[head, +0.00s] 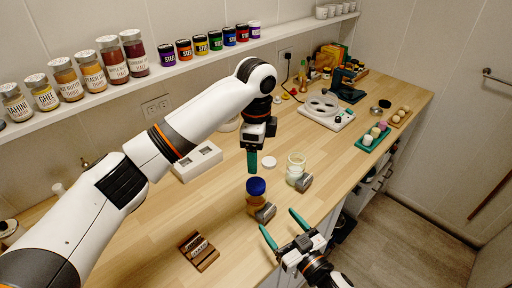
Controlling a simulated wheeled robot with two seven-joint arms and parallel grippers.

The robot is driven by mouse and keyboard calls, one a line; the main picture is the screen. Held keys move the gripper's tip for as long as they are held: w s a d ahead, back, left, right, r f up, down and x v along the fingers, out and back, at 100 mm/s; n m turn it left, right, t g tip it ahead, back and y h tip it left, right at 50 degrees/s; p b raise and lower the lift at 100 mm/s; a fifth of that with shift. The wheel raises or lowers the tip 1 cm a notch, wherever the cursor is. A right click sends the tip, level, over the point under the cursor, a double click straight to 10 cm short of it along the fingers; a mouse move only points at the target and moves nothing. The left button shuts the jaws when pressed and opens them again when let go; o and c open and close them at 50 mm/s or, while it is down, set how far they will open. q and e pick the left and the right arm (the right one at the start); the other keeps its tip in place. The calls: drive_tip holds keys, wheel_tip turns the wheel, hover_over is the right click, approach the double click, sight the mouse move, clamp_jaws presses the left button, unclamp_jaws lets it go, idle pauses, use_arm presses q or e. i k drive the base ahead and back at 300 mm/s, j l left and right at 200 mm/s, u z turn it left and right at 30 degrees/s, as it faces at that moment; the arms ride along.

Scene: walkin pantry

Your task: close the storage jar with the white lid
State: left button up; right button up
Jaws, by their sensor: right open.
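The white lid (269,163) lies flat on the wooden counter. To its right stands an open glass jar (295,170) with pale contents, upright, with no lid on it. A second jar (256,200), amber with a blue lid, stands nearer to me. My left gripper (252,162) points down just left of the white lid, apart from it in the picture; its fingers overlap, so I cannot tell if it is open. My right gripper (283,228) is open and empty at the counter's front edge, in front of the blue-lidded jar.
Grey cylinders lie by the glass jar (305,182) and the blue-lidded jar (266,212). A wooden block holder (199,252) lies front left. A white box (198,160) and a pale appliance (327,112) stand behind. A teal tray (366,146) is at right. Jars line the wall shelf (100,98).

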sight(295, 175)
drive_tip(key=k+l, duration=0.8)
